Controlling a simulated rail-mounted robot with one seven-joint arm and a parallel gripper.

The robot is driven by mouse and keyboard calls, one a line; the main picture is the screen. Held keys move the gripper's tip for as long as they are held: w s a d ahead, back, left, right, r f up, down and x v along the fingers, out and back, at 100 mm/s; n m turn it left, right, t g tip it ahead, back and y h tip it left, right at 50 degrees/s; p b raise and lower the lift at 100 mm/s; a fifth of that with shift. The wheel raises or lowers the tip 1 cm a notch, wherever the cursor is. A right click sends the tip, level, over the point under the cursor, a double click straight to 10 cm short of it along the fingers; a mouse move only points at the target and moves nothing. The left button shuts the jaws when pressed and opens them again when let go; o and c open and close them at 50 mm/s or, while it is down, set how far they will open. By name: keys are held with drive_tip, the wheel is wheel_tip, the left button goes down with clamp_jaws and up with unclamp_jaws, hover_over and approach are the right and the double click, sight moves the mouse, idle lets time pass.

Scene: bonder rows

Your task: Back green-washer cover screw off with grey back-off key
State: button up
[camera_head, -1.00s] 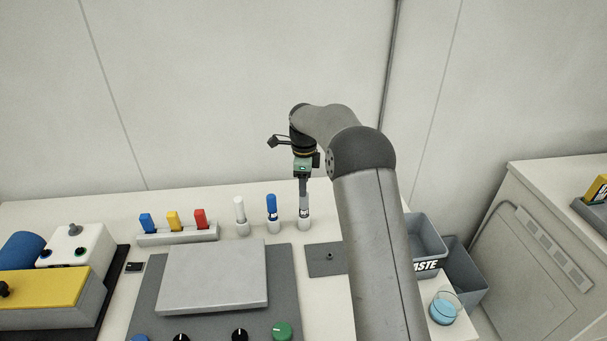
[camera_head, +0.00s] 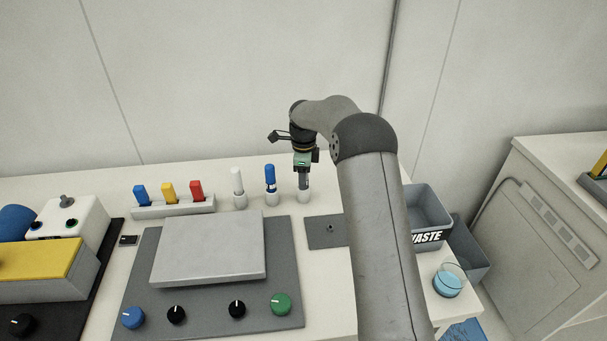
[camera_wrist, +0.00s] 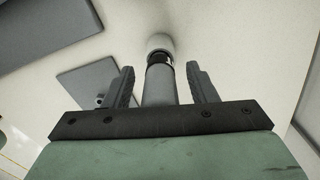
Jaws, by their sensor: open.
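The grey back-off key (camera_head: 304,183) stands upright in a white holder (camera_head: 303,197) at the right end of a row of three handled tools. My gripper (camera_head: 303,176) points down over it. In the wrist view the grey key (camera_wrist: 160,86) runs between the two open fingers of my gripper (camera_wrist: 163,85), with a gap visible on each side. The key's lower end meets the white holder (camera_wrist: 160,43). I cannot make out a cover screw with a green washer in either view.
White-handled (camera_head: 237,180) and blue-handled (camera_head: 270,178) tools stand close left of the key. A grey slab (camera_head: 208,246) lies on a dark base with blue, black and green (camera_head: 281,304) knobs. A small grey plate (camera_head: 320,238) and a waste bin (camera_head: 428,208) are at right.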

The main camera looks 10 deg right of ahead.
clamp_jaws()
drive_tip(key=shift+r+p, duration=2.2)
drive_tip(key=shift+r, duration=1.65)
drive_tip(key=shift+s+f+n, duration=0.1)
drive_tip(key=shift+s+n, duration=0.4)
drive_tip(key=shift+n, duration=0.3)
drive_tip(key=s+f+n+b, duration=0.1)
drive_tip(key=s+f+n, duration=0.1)
drive_tip(key=s+n, duration=1.6)
drive_tip(key=shift+f+n+b, duration=0.15)
drive_tip(key=shift+n+b, duration=0.25)
drive_tip(key=shift+n, duration=0.5)
